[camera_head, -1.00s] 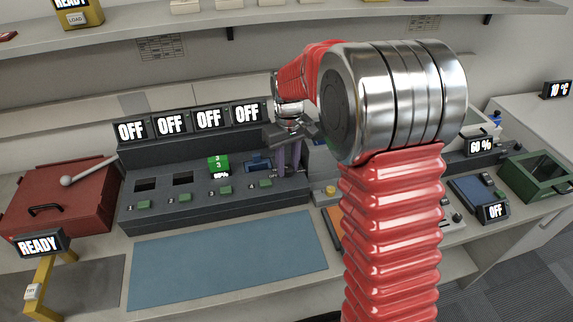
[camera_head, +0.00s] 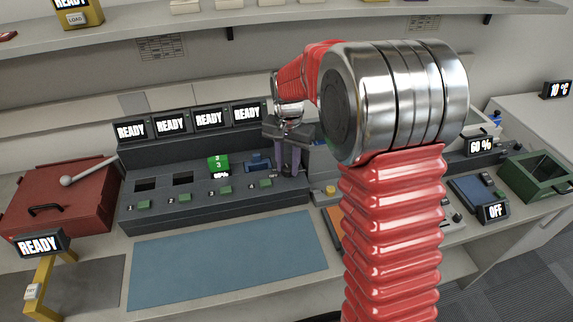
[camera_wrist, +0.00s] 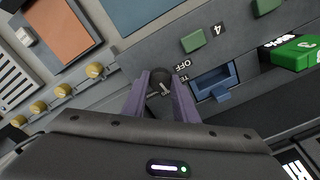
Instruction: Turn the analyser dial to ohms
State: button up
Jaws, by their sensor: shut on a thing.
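The analyser (camera_head: 215,208) is a long dark grey unit on the bench. All its upper screens read READY. Its dial (camera_wrist: 160,82) is a small black knob beside the labels OFF and a partly hidden one starting with TE. My gripper (camera_wrist: 163,78) is shut on the dial, one purple finger on each side. In the head view, my gripper (camera_head: 289,172) reaches down at the analyser's right end and the dial is hidden there. A light mark shows on the knob, but I cannot tell exactly which label it points to. No ohms label is readable.
A green battery (camera_head: 218,164) stands in one bay, left of an empty-looking blue bay (camera_head: 259,162). Green buttons line the front. A blue mat (camera_head: 225,260) lies clear in front. Yellow knobs (camera_wrist: 94,70) and an orange panel (camera_wrist: 55,34) sit near the dial in the wrist view.

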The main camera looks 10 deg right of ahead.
aim_at(288, 168)
jog(key=shift+m, duration=0.7)
jog(key=o, duration=1.1)
jog(key=shift+c, duration=0.2)
jog(key=shift+r, duration=0.1)
notch_tip(288, 168, up, 14)
jog(key=shift+f, duration=0.2)
